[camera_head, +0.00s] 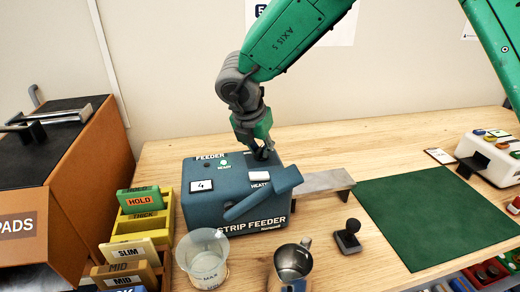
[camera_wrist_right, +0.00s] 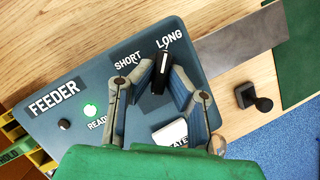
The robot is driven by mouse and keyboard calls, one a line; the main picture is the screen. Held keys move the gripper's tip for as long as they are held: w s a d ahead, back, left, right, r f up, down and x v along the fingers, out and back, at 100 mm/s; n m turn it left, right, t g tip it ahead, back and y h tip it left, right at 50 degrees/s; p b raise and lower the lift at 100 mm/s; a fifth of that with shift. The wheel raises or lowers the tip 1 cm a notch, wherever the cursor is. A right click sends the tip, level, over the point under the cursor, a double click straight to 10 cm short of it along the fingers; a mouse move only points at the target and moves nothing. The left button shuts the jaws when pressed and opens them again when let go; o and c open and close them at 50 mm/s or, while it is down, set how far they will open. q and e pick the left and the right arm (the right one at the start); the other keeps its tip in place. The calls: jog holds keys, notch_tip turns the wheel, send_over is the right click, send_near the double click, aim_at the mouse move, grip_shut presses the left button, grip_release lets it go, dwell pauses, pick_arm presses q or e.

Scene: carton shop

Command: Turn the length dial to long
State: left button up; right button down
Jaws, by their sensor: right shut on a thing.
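The blue strip feeder (camera_head: 225,205) stands on the wooden table, with its top panel (camera_wrist_right: 70,65) filling much of the right wrist view. Its black length dial (camera_wrist_right: 160,72) lies between the labels SHORT and LONG. The dial's white-marked end points up, close to the word LONG. My right gripper (camera_wrist_right: 162,82) is over the panel with its two fingers closed on the dial from both sides. In the head view my right gripper (camera_head: 259,146) comes down on the back right of the feeder's top and mostly hides the dial. My left gripper is not in view.
A white heater switch (camera_wrist_right: 170,132) and lit green ready light (camera_wrist_right: 90,110) sit near the fingers. A blue lever (camera_head: 265,195) crosses the feeder's front. A clear beaker (camera_head: 203,255), metal mug (camera_head: 293,262) and black stamp-like object (camera_head: 348,237) stand in front. A green mat (camera_head: 420,220) lies right.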

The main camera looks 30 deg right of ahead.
jog(key=shift+w+r+m, duration=0.15)
jog(key=shift+w+m, duration=0.05)
jog(key=shift+m, duration=0.4)
jog(key=c, duration=1.6)
grip_release()
jog(key=shift+a, duration=0.1)
jog(key=v, duration=1.1)
jog(key=shift+w+a+r, duration=0.2)
jog(key=shift+a+r, duration=0.1)
